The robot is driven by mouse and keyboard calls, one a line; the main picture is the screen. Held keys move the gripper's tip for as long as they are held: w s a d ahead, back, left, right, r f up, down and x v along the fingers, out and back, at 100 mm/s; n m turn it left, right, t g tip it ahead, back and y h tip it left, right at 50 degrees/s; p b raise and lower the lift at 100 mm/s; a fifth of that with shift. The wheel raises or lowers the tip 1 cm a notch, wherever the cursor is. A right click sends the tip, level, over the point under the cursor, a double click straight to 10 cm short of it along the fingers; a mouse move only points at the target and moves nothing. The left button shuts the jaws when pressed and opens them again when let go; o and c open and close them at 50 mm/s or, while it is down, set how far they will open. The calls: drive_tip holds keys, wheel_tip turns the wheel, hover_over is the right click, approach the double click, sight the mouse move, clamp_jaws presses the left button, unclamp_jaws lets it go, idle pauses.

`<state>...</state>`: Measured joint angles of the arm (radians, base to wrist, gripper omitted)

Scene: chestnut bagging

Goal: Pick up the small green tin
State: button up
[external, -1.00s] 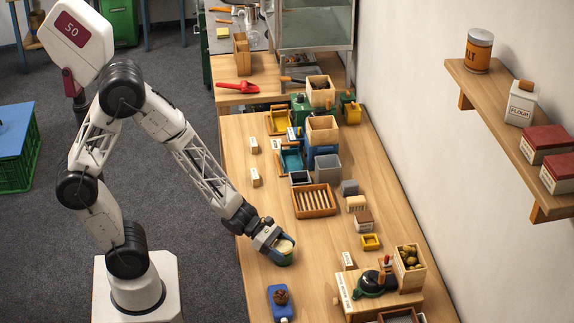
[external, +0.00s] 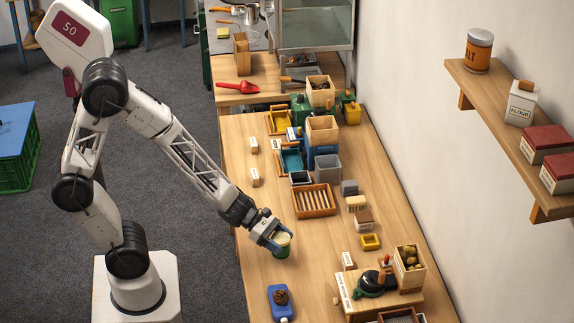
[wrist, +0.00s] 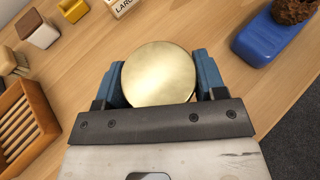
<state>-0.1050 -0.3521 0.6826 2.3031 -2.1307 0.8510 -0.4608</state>
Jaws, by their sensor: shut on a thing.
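The small green tin (external: 282,250) has a pale, brassy round lid, and its green side shows below the lid in the external view. In the wrist view the lid (wrist: 159,74) fills the space between the two blue fingers. My gripper (external: 279,243) is shut on the tin, with one finger on each side of it. The tin is near upright over the front left part of the bench. I cannot tell whether its base touches the wood.
A blue tray (external: 281,302) with a brown lump on it lies in front of the tin. A slatted wooden box (external: 314,201) stands behind it to the right. A small yellow box (external: 370,242) and a wooden stand (external: 352,303) are to the right. Bare bench lies between them.

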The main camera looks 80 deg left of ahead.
drive_tip(key=s+a+r, duration=0.1)
drive_tip(key=s, duration=1.4)
drive_tip(key=shift+a+r, duration=0.15)
drive_tip(key=shift+a, duration=0.15)
drive_tip(key=shift+s, duration=0.1)
